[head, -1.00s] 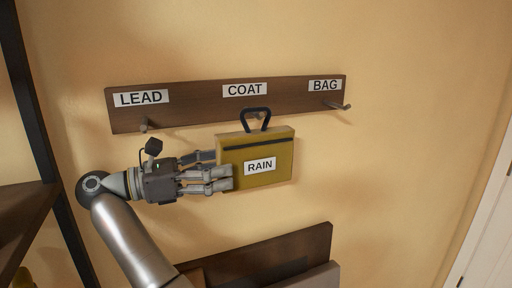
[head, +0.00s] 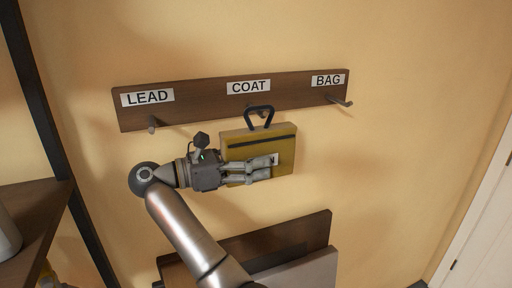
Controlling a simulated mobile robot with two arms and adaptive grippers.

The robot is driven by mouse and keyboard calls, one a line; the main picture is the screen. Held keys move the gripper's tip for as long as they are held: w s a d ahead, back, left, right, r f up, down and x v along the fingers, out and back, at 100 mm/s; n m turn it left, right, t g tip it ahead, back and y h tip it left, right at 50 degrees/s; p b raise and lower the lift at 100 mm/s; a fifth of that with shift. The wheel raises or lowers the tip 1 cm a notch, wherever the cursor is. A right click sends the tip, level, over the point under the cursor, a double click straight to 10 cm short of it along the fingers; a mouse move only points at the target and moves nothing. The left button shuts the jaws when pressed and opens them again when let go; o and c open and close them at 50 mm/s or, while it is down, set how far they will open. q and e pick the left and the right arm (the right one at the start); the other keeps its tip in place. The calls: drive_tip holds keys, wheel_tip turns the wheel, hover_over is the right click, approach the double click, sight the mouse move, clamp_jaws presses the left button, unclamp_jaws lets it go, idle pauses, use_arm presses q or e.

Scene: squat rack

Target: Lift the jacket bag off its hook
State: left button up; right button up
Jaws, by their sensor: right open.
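The jacket bag (head: 285,143) is a flat mustard-yellow pouch with a dark stripe and a black loop handle (head: 261,112). It hangs by the handle at the middle hook (head: 251,108), under the COAT label. My right gripper (head: 262,168) reaches in from the left. Its visible fingers lie across the bag's front, over its lower middle, and cover most of the white RAIN label. The gripper is open. I cannot tell whether any finger is behind the bag or touches it. My left gripper is not in view.
The brown wooden rail (head: 200,100) on the wall has empty hooks under LEAD (head: 153,124) and BAG (head: 341,101). A dark shelf (head: 35,210) stands at left. A brown panel and grey box (head: 305,268) sit below. The wall at right is clear.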

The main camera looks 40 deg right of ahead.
drive_tip(key=c, duration=1)
drive_tip(key=shift+c, duration=0.2)
drive_tip(key=shift+r+b, duration=0.3)
drive_tip(key=shift+r, duration=0.25)
drive_tip(key=shift+s, duration=0.15)
drive_tip(key=s+a+b, duration=0.2)
drive_tip(key=s+b, duration=0.1)
drive_tip(key=s, duration=0.8)
drive_tip(key=shift+a+r, duration=0.35)
idle(0.3)
